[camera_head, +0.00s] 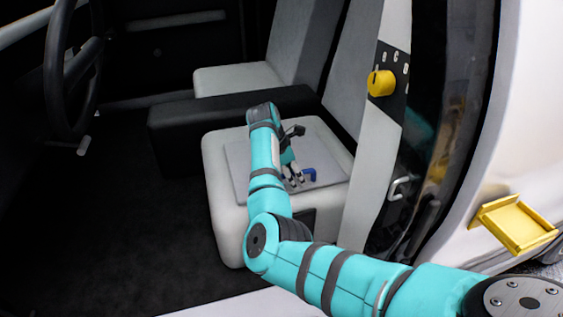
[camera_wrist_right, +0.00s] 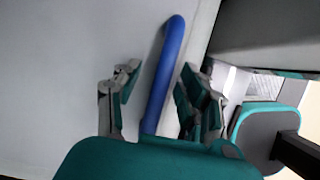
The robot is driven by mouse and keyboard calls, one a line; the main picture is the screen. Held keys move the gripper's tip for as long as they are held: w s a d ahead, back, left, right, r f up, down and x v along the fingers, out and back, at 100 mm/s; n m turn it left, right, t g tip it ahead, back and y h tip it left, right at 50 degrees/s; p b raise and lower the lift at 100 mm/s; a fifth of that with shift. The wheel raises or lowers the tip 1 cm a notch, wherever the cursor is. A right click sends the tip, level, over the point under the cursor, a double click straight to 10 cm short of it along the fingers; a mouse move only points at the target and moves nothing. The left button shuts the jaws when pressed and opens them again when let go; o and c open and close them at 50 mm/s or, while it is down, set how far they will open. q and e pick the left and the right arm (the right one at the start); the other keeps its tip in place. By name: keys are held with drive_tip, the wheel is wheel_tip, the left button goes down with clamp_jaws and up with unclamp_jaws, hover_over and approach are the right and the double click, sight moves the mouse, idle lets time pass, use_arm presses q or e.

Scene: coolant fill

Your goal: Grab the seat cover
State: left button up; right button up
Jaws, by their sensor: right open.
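The seat cover (camera_head: 239,159) is a flat grey panel on top of the near light-grey seat in the head view. It carries a small blue handle (camera_head: 309,174) near its right side. In the right wrist view the cover (camera_wrist_right: 70,60) fills the left part, and the blue handle (camera_wrist_right: 164,75) runs upright between my fingers. My right gripper (camera_head: 294,181) is open over the cover beside the handle. In the wrist view its two fingers (camera_wrist_right: 158,95) stand apart on either side of the handle, with gaps showing. Whether the fingertips touch the cover is unclear. My left gripper is not in view.
The near seat (camera_head: 222,207) has its backrest behind the cover. A black console (camera_head: 185,123) separates it from the far seat (camera_head: 235,80). A steering wheel (camera_head: 70,75) is at left. A yellow knob (camera_head: 381,83) and yellow tray (camera_head: 515,226) are at right.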

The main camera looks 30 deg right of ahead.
clamp_jaws()
idle(0.3)
drive_tip(key=shift+r, duration=0.15)
idle(0.3)
